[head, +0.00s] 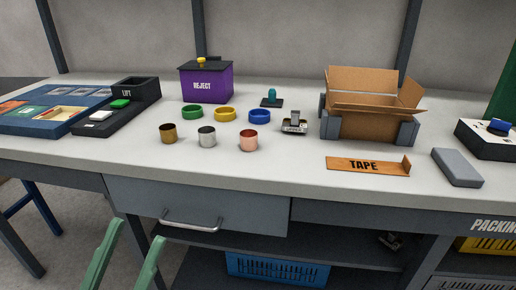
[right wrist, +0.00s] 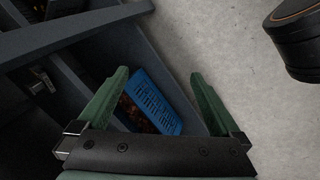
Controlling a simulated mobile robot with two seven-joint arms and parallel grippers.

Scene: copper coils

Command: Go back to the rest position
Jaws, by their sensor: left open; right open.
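My left gripper (head: 140,231) shows its two green fingers at the lower left of the head view, apart and empty, in front of the bench's front edge. My right gripper (right wrist: 160,75) is open and empty in the right wrist view, above the floor and beside the lower shelf. It is not in the head view. On the white bench (head: 290,175) stand a brass coil (head: 168,134), a silver coil (head: 207,136) and a copper coil (head: 248,140) in a row. Both grippers are clear of them.
Green (head: 191,112), yellow (head: 225,114) and blue (head: 259,116) rings lie behind the coils. A purple reject box (head: 206,86), an open carton (head: 368,125) and a tape plate (head: 365,166) are on the bench. A drawer handle (head: 191,224) juts out below. A blue crate (head: 277,268) sits underneath.

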